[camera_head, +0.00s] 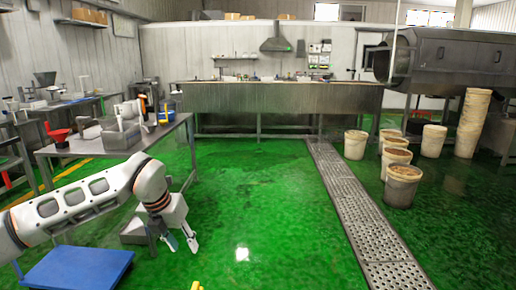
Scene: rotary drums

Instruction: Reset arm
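My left arm comes in from the left edge, white with orange bands at its joints. It bends down at the wrist to my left gripper (181,243), which hangs over the green floor, in front of the table on the left. Its fingertips point down and look apart, with nothing seen between them. My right gripper is not in view.
A blue platform (76,268) lies low at bottom left. A metal table (115,148) with equipment stands behind my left arm. White buckets (402,186) and a large metal drum (455,58) are at right. A floor grate (362,215) runs through the middle; the green floor left of it is clear.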

